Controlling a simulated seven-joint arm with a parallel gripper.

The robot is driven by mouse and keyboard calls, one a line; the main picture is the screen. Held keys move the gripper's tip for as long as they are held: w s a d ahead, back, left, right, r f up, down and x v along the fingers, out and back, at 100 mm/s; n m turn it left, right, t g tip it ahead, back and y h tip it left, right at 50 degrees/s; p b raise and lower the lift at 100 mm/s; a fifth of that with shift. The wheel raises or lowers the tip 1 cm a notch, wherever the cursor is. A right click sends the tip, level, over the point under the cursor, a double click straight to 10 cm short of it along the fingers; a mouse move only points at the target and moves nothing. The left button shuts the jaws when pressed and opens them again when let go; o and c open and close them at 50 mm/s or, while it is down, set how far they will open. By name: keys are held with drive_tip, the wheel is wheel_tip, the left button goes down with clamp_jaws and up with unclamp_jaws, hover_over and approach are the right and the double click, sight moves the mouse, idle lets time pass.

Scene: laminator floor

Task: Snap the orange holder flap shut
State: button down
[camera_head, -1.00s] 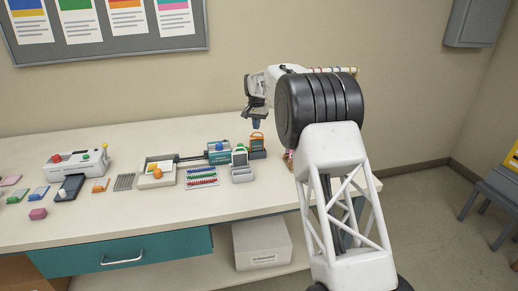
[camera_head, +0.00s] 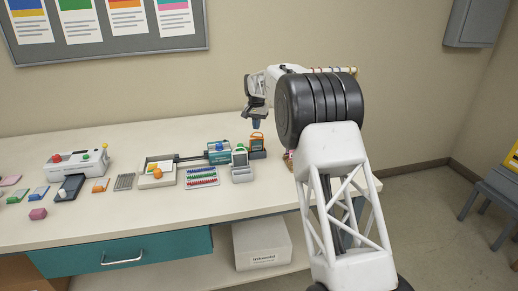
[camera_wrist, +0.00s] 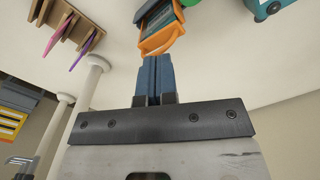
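The orange holder flap (camera_head: 257,138) stands at the top of a dark holder (camera_head: 258,155) towards the right end of the bench. In the wrist view the orange flap (camera_wrist: 162,40) shows as a frame tilted out from the holder (camera_wrist: 157,12), which has a teal and dark body. My gripper (camera_head: 256,124) points down just above the flap. In the wrist view my gripper's blue fingers (camera_wrist: 153,66) are pressed together with nothing seen between them. Their tips are close to the flap's near edge; I cannot tell whether they touch it.
A tray of coloured pieces (camera_head: 202,177) lies further left.

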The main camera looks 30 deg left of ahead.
drive_tip(key=shift+f, duration=1.15)
idle(0.9)
drive_tip(key=shift+r, duration=0.15)
idle(0.3)
drive_tip(key=shift+r, duration=3.4)
